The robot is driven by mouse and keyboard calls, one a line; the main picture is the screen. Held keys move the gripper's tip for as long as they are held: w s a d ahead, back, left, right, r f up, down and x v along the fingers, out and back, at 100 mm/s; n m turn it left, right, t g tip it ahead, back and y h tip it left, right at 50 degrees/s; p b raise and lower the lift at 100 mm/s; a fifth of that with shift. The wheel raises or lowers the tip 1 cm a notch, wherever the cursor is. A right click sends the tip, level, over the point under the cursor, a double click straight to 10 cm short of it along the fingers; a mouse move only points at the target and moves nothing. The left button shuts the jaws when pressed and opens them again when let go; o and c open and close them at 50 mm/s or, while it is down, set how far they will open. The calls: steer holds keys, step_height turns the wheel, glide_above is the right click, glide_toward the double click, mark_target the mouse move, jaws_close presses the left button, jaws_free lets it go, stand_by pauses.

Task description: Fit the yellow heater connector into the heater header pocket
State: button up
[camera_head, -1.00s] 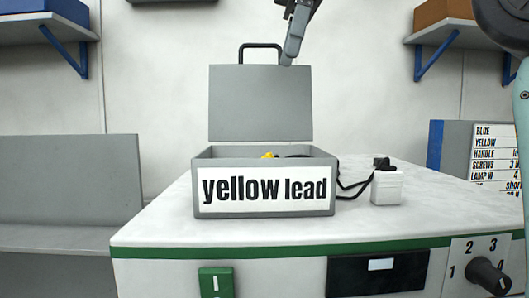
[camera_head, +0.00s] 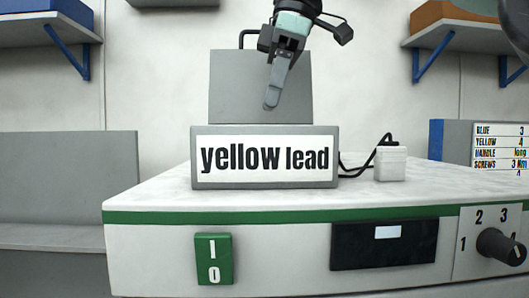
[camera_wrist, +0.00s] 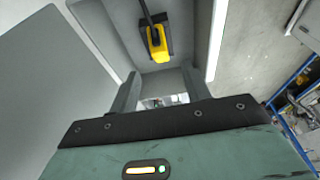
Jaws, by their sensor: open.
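The yellow connector (camera_wrist: 157,45) lies inside a grey open box, with a black lead at its upper end, as the wrist view shows. In the head view the front of the box (camera_head: 265,131), labelled "yellow lead", hides it. My gripper (camera_wrist: 161,76) is open, its two fingers apart with nothing between them, and the connector shows just beyond the fingertips. In the head view my gripper (camera_head: 271,104) points down over the box, in front of the raised lid (camera_head: 235,90). I cannot make out a heater header pocket in either view.
A white block (camera_head: 390,164) with a black cable stands right of the box. A dial (camera_head: 500,246) and a green switch (camera_head: 214,259) are on the bench front. A label board (camera_head: 498,149) stands at the right.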

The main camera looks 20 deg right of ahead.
steer(key=shift+p+x, duration=0.7)
steer(key=shift+x, duration=1.95)
steer(key=shift+s+d, duration=0.1)
steer(key=shift+d, duration=0.1)
jaws_close()
